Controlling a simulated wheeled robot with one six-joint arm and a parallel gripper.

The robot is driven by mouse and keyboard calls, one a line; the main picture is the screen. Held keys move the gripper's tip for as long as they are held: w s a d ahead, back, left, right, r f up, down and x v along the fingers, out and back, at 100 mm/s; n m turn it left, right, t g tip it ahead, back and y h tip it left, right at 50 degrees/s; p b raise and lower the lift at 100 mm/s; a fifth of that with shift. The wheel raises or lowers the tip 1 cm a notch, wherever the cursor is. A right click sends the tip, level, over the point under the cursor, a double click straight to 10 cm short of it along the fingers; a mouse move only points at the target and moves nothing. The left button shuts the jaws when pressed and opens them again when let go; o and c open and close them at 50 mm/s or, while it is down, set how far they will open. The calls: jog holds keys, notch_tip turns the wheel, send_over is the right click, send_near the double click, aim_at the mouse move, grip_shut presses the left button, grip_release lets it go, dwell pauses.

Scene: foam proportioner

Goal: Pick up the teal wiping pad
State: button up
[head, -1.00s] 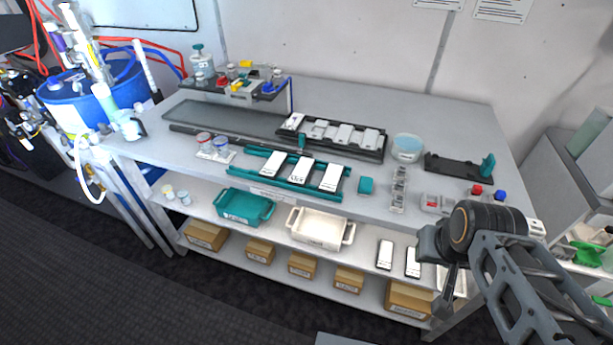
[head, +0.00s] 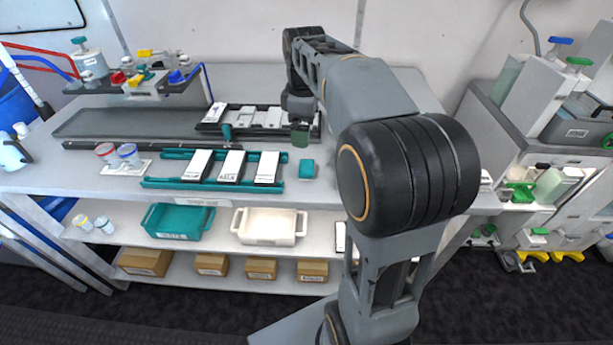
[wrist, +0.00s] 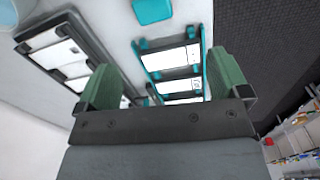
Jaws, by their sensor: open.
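The teal wiping pad (head: 307,168) is a small block lying on the bench top, just right of the teal rack (head: 150,184) with white-topped blocks. It also shows at the top of the wrist view (wrist: 152,10). My gripper (head: 300,133) is above the bench, behind the pad in the head view and apart from it. In the wrist view its two green fingers (wrist: 164,85) are spread wide with nothing held between them. The teal rack shows beyond and between the fingers there.
A dark tray (head: 212,127) with several white blocks lies behind the pad. Two capped jars (head: 118,154) stand left of the teal rack. A teal bin (head: 178,221) and a cream bin (head: 268,226) sit on the shelf below. My arm hides the bench's right part.

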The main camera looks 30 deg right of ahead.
jog(key=w+d+f+n, duration=0.1)
jog(key=f, duration=0.1)
jog(key=b, duration=0.1)
send_over(307, 165)
notch_tip(307, 165, down, 6)
jog(key=shift+f, duration=0.1)
jog(key=shift+a+f+b, duration=0.1)
jog(key=shift+f+b, duration=0.4)
jog(key=shift+f, duration=2.45)
jog(key=shift+s, duration=0.1)
jog(key=c, duration=1)
